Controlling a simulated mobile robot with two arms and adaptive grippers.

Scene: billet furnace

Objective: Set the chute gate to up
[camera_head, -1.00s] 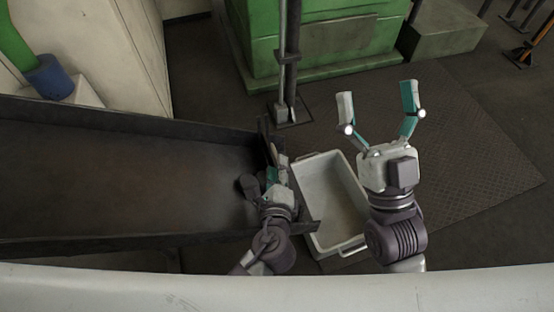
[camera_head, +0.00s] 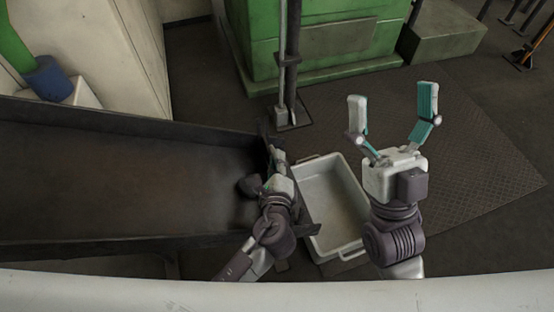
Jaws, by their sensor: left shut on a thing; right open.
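The chute (camera_head: 120,185) is a wide dark trough on the left. Its gate (camera_head: 308,229) is a dark plate across the chute's right end, mostly hidden behind my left arm. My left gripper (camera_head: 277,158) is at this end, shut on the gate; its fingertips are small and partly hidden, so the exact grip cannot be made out. A dark rounded lump (camera_head: 250,186) lies in the chute just left of the gripper. My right gripper (camera_head: 393,112) is open and empty, held over the floor to the right, apart from the chute.
A white bin (camera_head: 330,195) stands on the floor just right of the chute's end, between my arms. A post (camera_head: 290,65) on a small base rises behind it, before a green machine (camera_head: 335,40). The textured floor mat (camera_head: 480,150) at right is clear.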

